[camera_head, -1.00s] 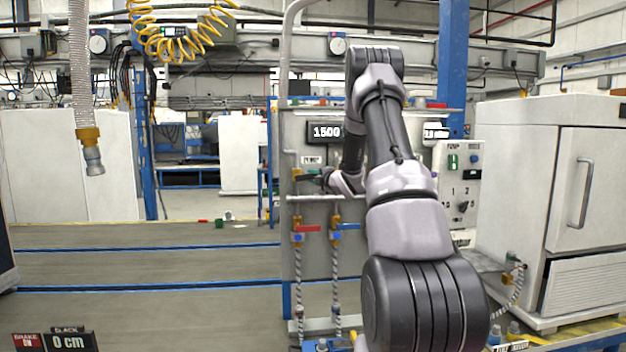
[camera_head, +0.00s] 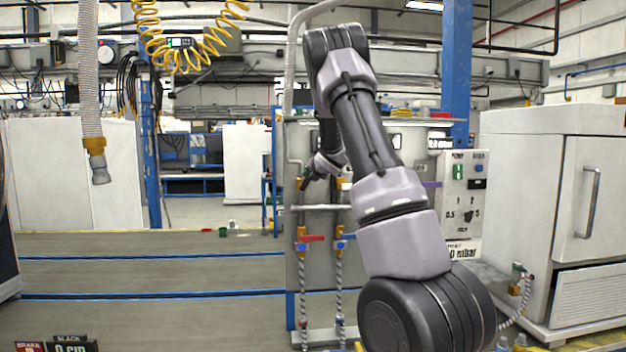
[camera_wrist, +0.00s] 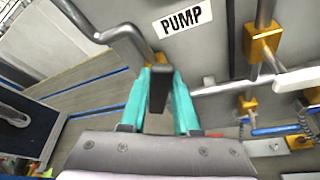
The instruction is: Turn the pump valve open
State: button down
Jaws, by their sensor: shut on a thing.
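The pump valve has a brass body (camera_wrist: 160,60) on a grey pipe, just below the PUMP label (camera_wrist: 181,20) on the grey panel. Its black lever (camera_wrist: 158,90) points toward me in the wrist view. My gripper (camera_wrist: 161,76) has its two teal fingers closed on either side of this lever. In the head view my gripper (camera_head: 309,178) is at the upper left of the panel, small and partly hidden by my own wrist. The exact lever angle is hard to tell there.
A second brass valve (camera_wrist: 262,45) with a white lever (camera_wrist: 298,80) is to the right. Red-handled (camera_head: 312,239) and blue-handled (camera_head: 346,236) valves with hoses sit lower. A control box (camera_head: 462,200) and white cabinet (camera_head: 550,220) stand right.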

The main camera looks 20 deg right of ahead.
jog(key=shift+w+a+r+n+g+h, duration=0.2)
jog(key=shift+a+n+g+h, duration=0.2)
jog(key=shift+a+n+h, duration=0.35)
jog(key=shift+w+a+r+n+g+h, duration=0.15)
jog(key=shift+a+n+h, duration=0.15)
jog(key=shift+n, duration=0.35)
jog(key=shift+w+a+f+n+g+h, duration=0.15)
jog(key=shift+a+n+h, duration=0.15)
jog(key=shift+n, duration=0.3)
jog(key=shift+s+r, duration=0.1)
jog(key=c, duration=0.6)
grip_release()
jog(key=shift+c, duration=0.2)
jog(key=v, duration=1)
jog(key=shift+s, duration=0.4)
jog(key=shift+a+r, duration=0.1)
jog(key=shift+a, duration=0.05)
